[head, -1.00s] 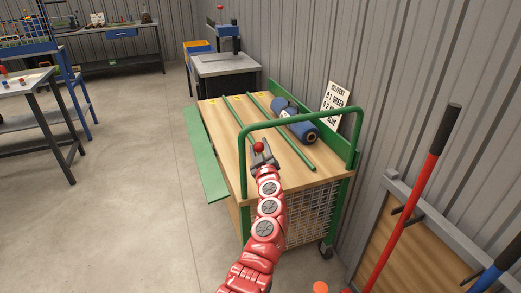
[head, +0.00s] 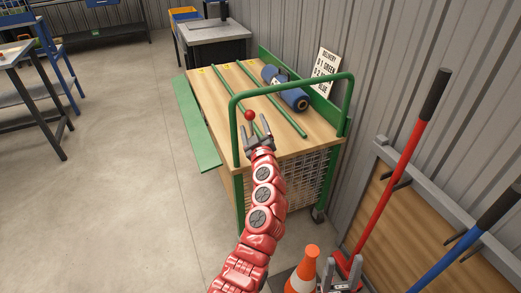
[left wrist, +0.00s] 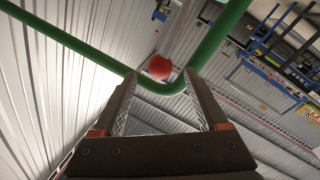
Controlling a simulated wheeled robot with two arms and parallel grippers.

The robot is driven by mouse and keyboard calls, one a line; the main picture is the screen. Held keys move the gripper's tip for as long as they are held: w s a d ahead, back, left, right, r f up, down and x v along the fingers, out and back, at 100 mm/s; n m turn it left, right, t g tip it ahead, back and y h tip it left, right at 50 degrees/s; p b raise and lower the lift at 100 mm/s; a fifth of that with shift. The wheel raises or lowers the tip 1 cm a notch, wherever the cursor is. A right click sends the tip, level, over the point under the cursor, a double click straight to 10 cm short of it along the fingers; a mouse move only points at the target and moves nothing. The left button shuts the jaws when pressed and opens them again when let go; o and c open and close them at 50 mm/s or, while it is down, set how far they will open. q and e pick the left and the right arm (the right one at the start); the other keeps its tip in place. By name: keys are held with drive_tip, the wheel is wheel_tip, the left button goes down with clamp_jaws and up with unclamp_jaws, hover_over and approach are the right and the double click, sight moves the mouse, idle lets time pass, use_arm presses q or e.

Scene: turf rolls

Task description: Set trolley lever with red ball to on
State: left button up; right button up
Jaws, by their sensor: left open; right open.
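The trolley (head: 215,88) has a wooden top and a green tube handle (head: 290,88) at its near end. The lever's red ball (head: 250,115) shows near the left corner of that handle, and its stem is hard to make out. My left gripper (head: 258,137) is open and empty just below the ball in the head view. In the left wrist view the red ball (left wrist: 159,67) appears beyond the open fingertips, between their lines, with the green handle (left wrist: 215,35) close by. My right gripper (head: 341,272) is open at the bottom, beside an orange cone.
A blue roll (head: 285,88) and green rods (head: 272,98) lie on the trolley top. A delivery sign (head: 324,70) leans by the wall. The orange cone (head: 303,270) and red-handled tool (head: 408,165) stand at right. Floor left of the trolley is clear.

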use_arm(q)
drive_tip(key=b+v, duration=0.1)
drive_tip(key=v, duration=1)
drive_tip(key=shift+s, duration=0.4)
